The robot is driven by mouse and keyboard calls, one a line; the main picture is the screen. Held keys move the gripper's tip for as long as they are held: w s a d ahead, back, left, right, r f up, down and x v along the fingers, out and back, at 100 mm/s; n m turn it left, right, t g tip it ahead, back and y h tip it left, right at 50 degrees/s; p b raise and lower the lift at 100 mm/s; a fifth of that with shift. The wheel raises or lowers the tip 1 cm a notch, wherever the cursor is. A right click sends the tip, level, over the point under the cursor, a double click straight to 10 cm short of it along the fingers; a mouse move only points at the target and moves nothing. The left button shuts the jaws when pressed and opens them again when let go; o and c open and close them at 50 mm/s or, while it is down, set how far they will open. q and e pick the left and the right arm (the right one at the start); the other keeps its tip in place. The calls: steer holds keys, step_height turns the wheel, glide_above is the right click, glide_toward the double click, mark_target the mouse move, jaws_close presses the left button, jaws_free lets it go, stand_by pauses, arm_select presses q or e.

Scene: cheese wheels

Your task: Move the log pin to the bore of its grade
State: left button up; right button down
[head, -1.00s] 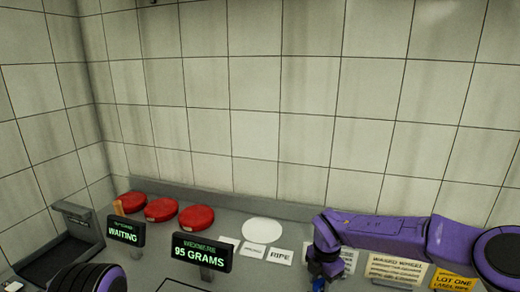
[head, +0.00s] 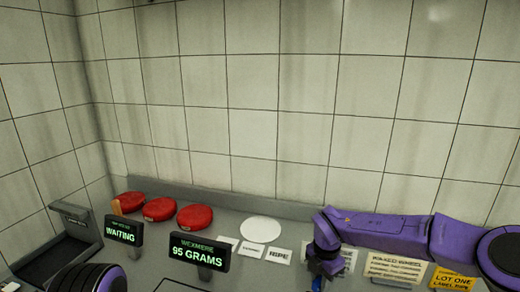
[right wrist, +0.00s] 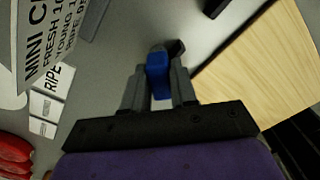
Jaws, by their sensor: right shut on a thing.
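My right gripper (right wrist: 158,92) is shut on a small blue piece (right wrist: 157,75), which I take to be the log pin. The piece sits between the two grey fingers, with a dark part beside its far end. In the head view the right gripper hangs at the bottom, right of centre, and a bit of the blue piece (head: 317,284) shows at the lower edge. I cannot make out a bore in either view. The left gripper is out of view.
Red cheese wheels (head: 195,218) stand at the back left, right of a dark tray (head: 55,262). Displays read WAITING (head: 123,231) and 95 GRAMS (head: 199,252). A white disc (head: 261,229) and grade cards (head: 279,255) lie near the wall. A wooden board (right wrist: 255,65) shows in the wrist view.

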steer(key=shift+r, duration=0.2)
steer(key=shift+r+p, duration=1.5)
steer(key=shift+r, duration=0.95)
steer(key=shift+r, duration=0.5)
steer(key=shift+r+p, duration=0.7)
steer(key=shift+r, duration=0.35)
